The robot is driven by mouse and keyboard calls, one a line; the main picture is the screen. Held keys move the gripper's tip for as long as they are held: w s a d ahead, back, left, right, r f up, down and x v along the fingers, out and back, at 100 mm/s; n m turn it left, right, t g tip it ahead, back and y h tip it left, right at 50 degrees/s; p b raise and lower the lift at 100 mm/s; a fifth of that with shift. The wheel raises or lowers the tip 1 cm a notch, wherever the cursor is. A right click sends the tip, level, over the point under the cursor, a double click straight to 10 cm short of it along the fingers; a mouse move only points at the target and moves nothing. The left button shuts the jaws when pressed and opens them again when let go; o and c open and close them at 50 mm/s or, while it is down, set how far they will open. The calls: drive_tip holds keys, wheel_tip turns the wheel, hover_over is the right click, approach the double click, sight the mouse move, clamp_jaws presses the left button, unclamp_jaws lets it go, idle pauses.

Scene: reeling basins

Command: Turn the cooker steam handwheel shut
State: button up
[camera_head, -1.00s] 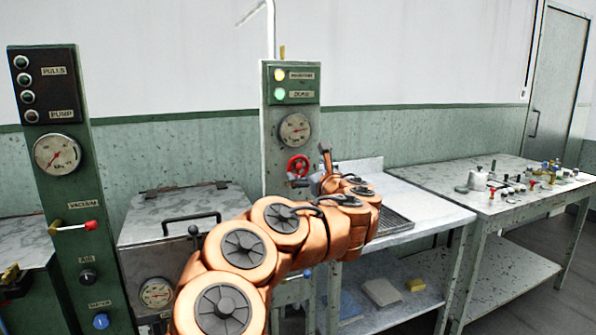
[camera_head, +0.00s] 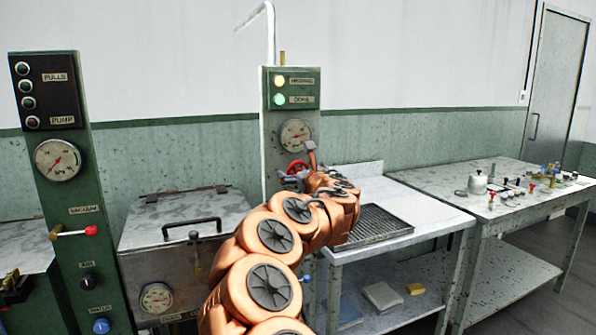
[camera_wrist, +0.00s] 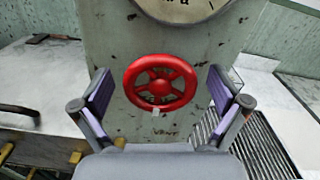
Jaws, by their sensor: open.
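The red handwheel (camera_wrist: 160,82) is spoked and mounted on the face of a green panel (camera_wrist: 205,50), below a round gauge. In the head view the handwheel (camera_head: 296,168) shows partly, with my gripper (camera_head: 297,178) in front of its lower part. In the wrist view my gripper (camera_wrist: 160,95) is open, with one finger on each side of the wheel. Gaps show between both fingers and the rim. The wheel looks centred between the fingers; whether it lies at fingertip depth I cannot tell.
A gauge (camera_head: 295,134) and two lit lamps sit above the wheel. A lidded metal cooker (camera_head: 180,225) stands to the left. A table with a drain grate (camera_head: 374,225) is to the right. A left panel (camera_head: 62,190) carries a red-tipped lever (camera_head: 75,231).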

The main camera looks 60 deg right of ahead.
drive_tip(key=c, duration=1.2)
